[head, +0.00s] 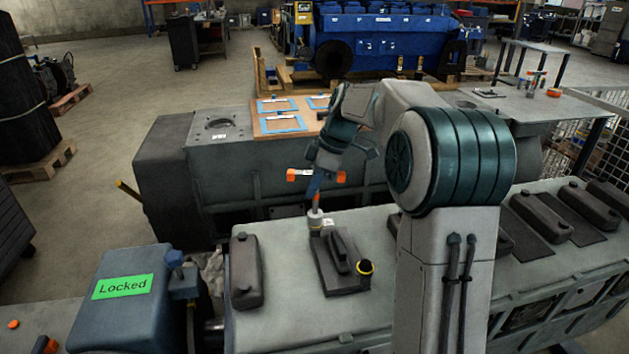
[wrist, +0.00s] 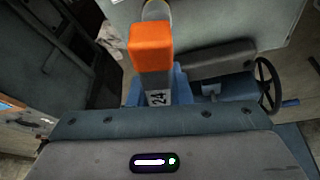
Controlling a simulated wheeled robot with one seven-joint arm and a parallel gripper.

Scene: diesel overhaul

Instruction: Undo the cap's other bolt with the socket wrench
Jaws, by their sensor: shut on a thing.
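The socket wrench (head: 315,199) has orange parts and a pale socket at its lower end. My gripper (head: 318,184) is shut on it. The wrench stands nearly upright, with its socket at the far left corner of the dark cap (head: 328,268). The socket hides whatever lies under it, so I cannot tell how it sits on a bolt. In the wrist view the wrench (wrist: 151,50) has an orange block and a "24" mark, between my gripper's blue fingers (wrist: 158,88).
Dark covers (head: 247,270) stand on the grey engine top, left and right of the cap. A blue-grey unit with a green "Locked" sign (head: 122,286) is at left. Behind, a board with blue frames (head: 285,120) lies on a grey block. My arm hides part of the engine.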

